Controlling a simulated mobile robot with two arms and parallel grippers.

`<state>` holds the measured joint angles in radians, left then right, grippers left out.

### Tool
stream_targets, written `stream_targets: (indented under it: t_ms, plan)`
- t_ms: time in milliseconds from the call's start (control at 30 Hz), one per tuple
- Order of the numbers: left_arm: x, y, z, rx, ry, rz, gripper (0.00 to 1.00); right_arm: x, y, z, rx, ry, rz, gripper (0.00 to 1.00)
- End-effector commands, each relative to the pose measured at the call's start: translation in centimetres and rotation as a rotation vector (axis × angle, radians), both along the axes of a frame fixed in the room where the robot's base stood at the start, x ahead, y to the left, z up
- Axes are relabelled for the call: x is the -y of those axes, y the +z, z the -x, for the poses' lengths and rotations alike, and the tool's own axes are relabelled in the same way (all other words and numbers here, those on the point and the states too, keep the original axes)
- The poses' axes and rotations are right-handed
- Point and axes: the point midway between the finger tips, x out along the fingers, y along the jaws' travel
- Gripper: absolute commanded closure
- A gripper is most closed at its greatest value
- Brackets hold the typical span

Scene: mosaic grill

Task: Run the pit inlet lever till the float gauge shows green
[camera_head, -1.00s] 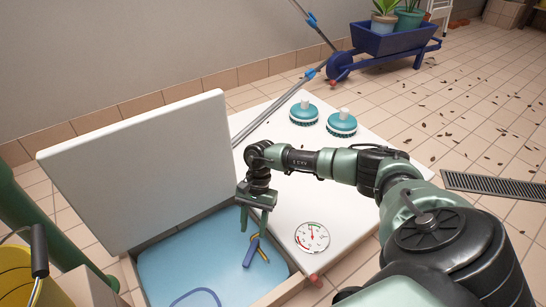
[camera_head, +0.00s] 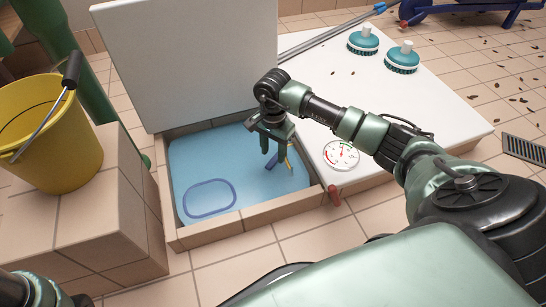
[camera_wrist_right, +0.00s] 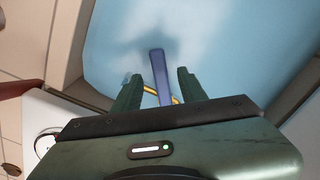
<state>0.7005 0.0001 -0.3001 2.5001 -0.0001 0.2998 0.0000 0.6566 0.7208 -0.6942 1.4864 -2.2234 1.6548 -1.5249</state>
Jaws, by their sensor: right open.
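A blue bar (camera_head: 272,159) and a thin yellow piece (camera_head: 289,160) are in the blue-floored pit (camera_head: 225,160). In the right wrist view the blue bar (camera_wrist_right: 160,72) shows between my right gripper's fingers, with the yellow piece (camera_wrist_right: 149,91) crossing behind it. My right gripper (camera_head: 275,158) is open and points down over the pit's right side; contact with the bar cannot be told. The round white float gauge (camera_head: 341,154) sits on the white top right of the pit; its exact reading is too small to tell. Which part is the inlet lever is unclear. My left gripper is out of view.
A white lid (camera_head: 190,55) stands open behind the pit. A red handle (camera_head: 335,196) is at the white top's front edge. A yellow bucket (camera_head: 45,130) stands on a tiled block at left. Two teal brushes (camera_head: 363,40) lie at the back.

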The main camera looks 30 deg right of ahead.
Motion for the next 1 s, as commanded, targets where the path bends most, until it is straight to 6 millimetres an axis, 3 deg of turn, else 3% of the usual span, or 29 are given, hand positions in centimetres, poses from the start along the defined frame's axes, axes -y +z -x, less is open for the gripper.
stream_targets:
  t_ms: [33, 100, 433, 600, 1000]
  plan:
    - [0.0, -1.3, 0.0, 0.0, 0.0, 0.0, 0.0, -0.1, -1.6, 0.1, -0.001, -0.001, -0.001, 0.58]
    - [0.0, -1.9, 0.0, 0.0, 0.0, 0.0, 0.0, -0.1, -2.4, 0.0, -0.002, 0.0, -0.001, 0.58]
    - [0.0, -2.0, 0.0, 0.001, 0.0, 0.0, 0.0, 0.0, -2.7, 0.0, 0.0, 0.001, -0.001, 0.58]
    - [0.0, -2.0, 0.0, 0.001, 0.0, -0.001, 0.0, 0.0, -2.7, 0.0, 0.0, 0.001, -0.001, 1.0]
    - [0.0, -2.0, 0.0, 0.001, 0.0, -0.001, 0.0, 0.0, -2.7, 0.0, 0.0, 0.001, -0.001, 1.0]
